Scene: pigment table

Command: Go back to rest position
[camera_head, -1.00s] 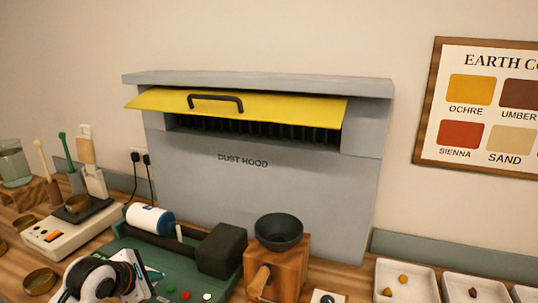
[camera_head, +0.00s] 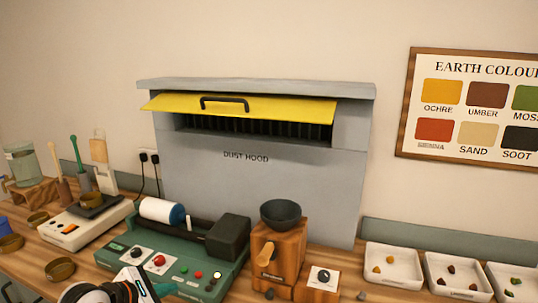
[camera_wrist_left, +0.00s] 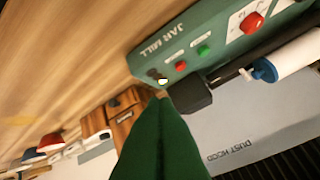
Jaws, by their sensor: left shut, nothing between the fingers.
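My left gripper shows only in part at the bottom left of the head view; its white and black wrist (camera_head: 128,288) is in front of the green jar mill (camera_head: 190,262). In the left wrist view, the green fingers (camera_wrist_left: 162,140) are together with nothing between them, and the jar mill (camera_wrist_left: 215,45) is above them. The grey dust hood (camera_head: 262,185) stands at the back with its yellow flap (camera_head: 240,107) raised, showing dark slats beneath. My right gripper is not in the frames.
A wooden grinder (camera_head: 278,258) with a dark bowl (camera_head: 281,214) stands right of the mill. White trays (camera_head: 392,268) with small lumps are at the right. A scale (camera_head: 85,222), brass dishes and tools stand at the left.

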